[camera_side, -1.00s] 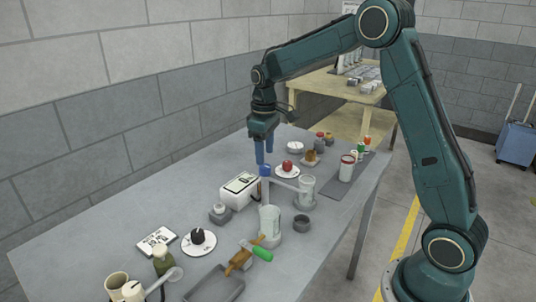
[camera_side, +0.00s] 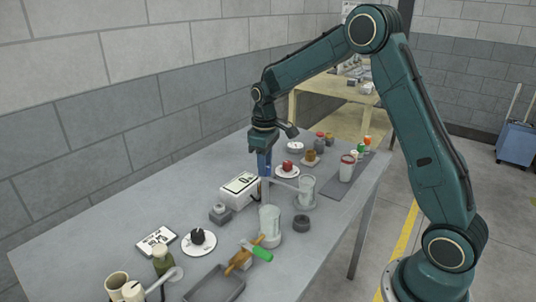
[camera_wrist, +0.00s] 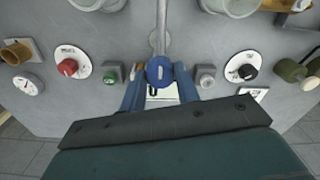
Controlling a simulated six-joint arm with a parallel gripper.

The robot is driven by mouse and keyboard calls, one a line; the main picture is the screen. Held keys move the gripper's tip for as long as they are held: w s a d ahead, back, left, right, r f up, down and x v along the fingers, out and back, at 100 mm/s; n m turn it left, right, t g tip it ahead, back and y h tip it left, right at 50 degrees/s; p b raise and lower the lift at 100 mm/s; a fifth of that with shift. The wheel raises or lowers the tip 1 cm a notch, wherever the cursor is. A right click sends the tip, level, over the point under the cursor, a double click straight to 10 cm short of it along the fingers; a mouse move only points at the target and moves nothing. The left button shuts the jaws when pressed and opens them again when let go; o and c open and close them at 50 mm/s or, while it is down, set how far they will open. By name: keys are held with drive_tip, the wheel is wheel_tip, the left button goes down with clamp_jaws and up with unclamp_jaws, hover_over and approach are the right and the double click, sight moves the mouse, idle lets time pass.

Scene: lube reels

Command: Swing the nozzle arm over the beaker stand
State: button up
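The nozzle arm (camera_wrist: 162,25) is a thin grey bar. It runs from a blue knob (camera_wrist: 159,70) at its pivot out to the top edge in the wrist view, between two clear beakers (camera_wrist: 95,4) (camera_wrist: 232,6). In the side view, the nozzle arm (camera_side: 284,183) points right, its end overlapping the far beaker (camera_side: 306,188); the near beaker (camera_side: 270,220) stands on a grey base. I cannot tell which one is the beaker stand. My gripper (camera_wrist: 160,75) is down around the knob, one blue finger on each side, and looks open with small gaps. The side view hides the knob behind my gripper (camera_side: 264,169).
A white display box (camera_side: 238,190) stands beside the pivot. A red knob on a dial (camera_side: 287,169) lies behind it, a black knob dial (camera_side: 198,241) nearer.

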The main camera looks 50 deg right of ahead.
drive_tip(key=shift+n, duration=0.4)
clamp_jaws()
drive_tip(key=n, duration=0.8)
drive_tip(key=shift+n, duration=0.4)
drive_tip(key=o, duration=1.1)
unclamp_jaws()
drive_tip(key=shift+r, duration=0.15)
wheel_tip(320, 180, up, 14)
drive_tip(key=shift+f, duration=0.2)
